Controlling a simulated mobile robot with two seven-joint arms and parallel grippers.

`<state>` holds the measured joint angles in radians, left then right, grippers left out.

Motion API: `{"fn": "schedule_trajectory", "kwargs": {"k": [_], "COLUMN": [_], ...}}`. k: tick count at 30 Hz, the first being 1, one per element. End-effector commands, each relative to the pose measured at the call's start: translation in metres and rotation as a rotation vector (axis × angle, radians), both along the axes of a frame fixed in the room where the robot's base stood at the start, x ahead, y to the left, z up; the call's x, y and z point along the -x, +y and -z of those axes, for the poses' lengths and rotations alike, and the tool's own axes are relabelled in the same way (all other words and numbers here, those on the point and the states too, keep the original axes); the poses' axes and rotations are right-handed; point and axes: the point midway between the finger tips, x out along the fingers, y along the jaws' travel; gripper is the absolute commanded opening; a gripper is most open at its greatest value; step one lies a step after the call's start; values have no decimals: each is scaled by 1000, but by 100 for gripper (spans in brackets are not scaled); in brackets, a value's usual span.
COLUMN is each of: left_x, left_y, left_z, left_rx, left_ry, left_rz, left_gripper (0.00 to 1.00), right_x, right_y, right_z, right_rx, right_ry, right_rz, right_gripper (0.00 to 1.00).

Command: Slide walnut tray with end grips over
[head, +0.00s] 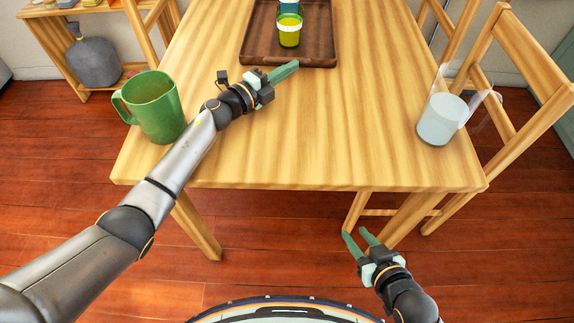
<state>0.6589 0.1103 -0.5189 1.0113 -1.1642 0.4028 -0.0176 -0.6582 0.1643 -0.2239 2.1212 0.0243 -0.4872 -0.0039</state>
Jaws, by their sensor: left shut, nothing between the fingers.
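The walnut tray (262,40) is dark brown and lies near the top middle of the table, its far part cut off by the picture's top edge. My right gripper (356,236) is open and empty, in front of the table's near edge. End grips on the tray cannot be made out.
A green mug (155,106) stands at the table's left edge, beside my left arm. A clear pitcher with pale contents (440,118) stands near the right edge. Wooden chairs (515,95) stand at right. The wooden table's (340,140) middle is clear.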

Motion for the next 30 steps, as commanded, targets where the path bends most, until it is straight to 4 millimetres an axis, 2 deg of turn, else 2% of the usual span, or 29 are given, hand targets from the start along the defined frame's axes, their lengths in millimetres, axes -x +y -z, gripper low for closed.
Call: {"fn": "schedule_trajectory", "kwargs": {"k": [6, 19, 22, 24, 28, 30], "left_x": [-7, -5, -1, 4, 14, 24], "left_y": [1, 3, 8, 12, 21, 31], "left_z": [3, 2, 1, 1, 1, 0], "left_rx": [-3, -4, -3, -4, -6, -6], "left_ry": [5, 4, 4, 4, 4, 4], "left_rz": [-3, -2, -2, -2, -1, -2], "left_gripper": [0, 0, 0, 0, 0, 0], "right_x": [-12, -11, -5, 8, 27, 23], "right_y": [1, 2, 2, 4, 6, 6], "right_z": [-14, -14, -8, 8, 26, 19], "right_rx": [-4, -6, -7, -8, -10, -11], "right_ry": [-75, -67, -29, 45, 149, 137], "right_rz": [-3, -3, -1, 0, 3, 1], "right_gripper": [39, 39, 39, 39, 39, 39]}}
